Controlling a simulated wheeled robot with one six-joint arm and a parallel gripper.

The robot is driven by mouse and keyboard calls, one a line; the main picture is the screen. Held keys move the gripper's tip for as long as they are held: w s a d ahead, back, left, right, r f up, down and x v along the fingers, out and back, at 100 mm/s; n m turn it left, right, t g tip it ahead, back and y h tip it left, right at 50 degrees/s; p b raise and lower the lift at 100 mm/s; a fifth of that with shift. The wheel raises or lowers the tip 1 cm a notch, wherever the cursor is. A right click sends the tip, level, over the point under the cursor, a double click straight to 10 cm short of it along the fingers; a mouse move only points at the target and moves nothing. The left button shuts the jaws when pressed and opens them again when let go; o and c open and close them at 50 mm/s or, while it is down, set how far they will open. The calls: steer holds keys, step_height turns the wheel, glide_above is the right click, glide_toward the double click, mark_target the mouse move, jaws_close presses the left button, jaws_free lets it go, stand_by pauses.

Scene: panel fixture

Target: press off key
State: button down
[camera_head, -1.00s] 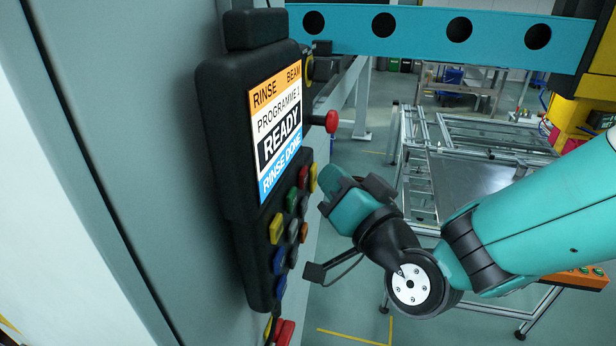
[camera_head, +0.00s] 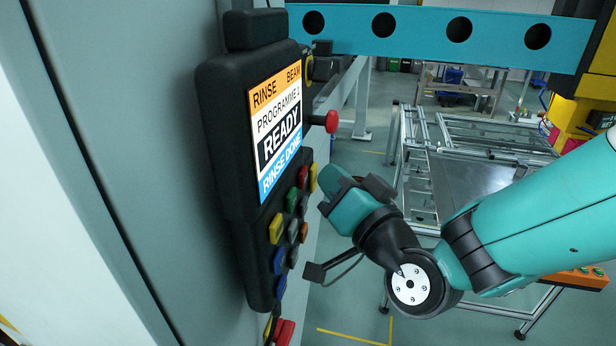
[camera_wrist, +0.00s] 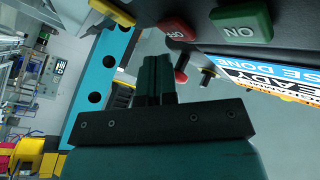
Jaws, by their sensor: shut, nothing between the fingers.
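The red off key (camera_wrist: 175,30) shows in the wrist view at the top, its lettering upside down, just beyond my gripper's fingertips. In the head view the red key (camera_head: 303,177) is at the top of the pendant's key rows. My gripper (camera_wrist: 158,65) is shut and empty, its fingers pointing toward the keys. In the head view my gripper (camera_head: 331,187) is right of the key rows, with a visible gap. The green on key (camera_wrist: 240,22) is right of the off key in the wrist view. The black pendant (camera_head: 222,150) has a screen (camera_head: 277,135) reading READY.
A yellow key (camera_wrist: 112,11) is left of the off key in the wrist view. A blue beam (camera_head: 420,30) crosses behind. A metal frame table (camera_head: 480,180) stands farther back.

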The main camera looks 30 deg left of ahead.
steer(key=shift+s+a+r+p, duration=0.15)
steer(key=shift+a+p, duration=0.15)
steer(key=shift+p, duration=0.35)
steer(key=shift+a, duration=0.1)
steer(key=shift+s+a+p, duration=0.1)
steer(key=shift+a+p, duration=0.3)
steer(key=shift+p, duration=0.4)
stand_by(0.7)
steer(key=shift+d+f+b, duration=0.1)
steer(key=shift+f+b, duration=0.15)
steer(key=shift+b, duration=0.1)
steer(key=shift+w+d+b, duration=0.2)
steer(key=shift+d+b, duration=0.5)
steer(key=shift+b, duration=0.55)
steer(key=shift+r, duration=0.1)
